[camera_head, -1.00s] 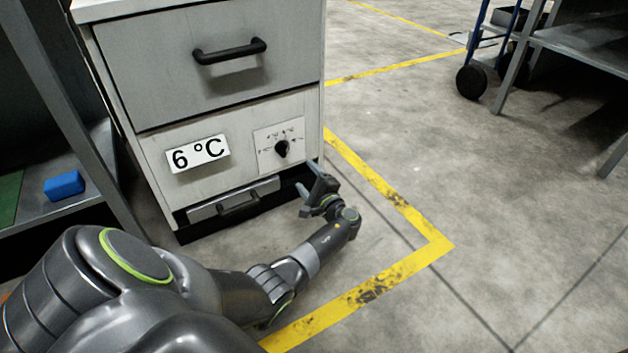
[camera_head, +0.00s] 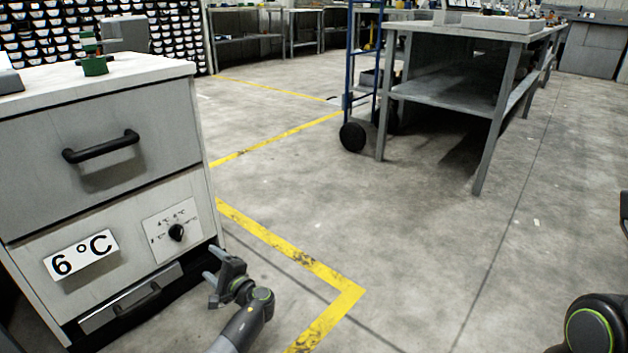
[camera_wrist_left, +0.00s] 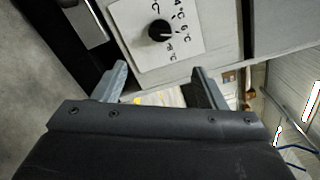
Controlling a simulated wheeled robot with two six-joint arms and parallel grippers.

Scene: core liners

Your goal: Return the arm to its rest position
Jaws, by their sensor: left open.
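My left gripper (camera_head: 212,284) is in the lower middle of the head view, just right of the grey cabinet's lower corner. Its jaws are open and empty. In the left wrist view its two fingers (camera_wrist_left: 160,84) stand apart, with a temperature dial (camera_wrist_left: 160,30) on the cabinet panel beyond them. The dial also shows in the head view (camera_head: 176,232). The fingers appear apart from the dial. My right gripper is not in view; part of my right arm (camera_head: 590,328) shows at the lower right edge.
The cabinet (camera_head: 150,180) has a handled drawer and a "6 °C" label (camera_head: 81,255). Yellow floor tape (camera_head: 290,250) runs beside it. A blue hand truck (camera_head: 355,125) and a metal workbench (camera_head: 450,95) stand farther back. The floor between is clear.

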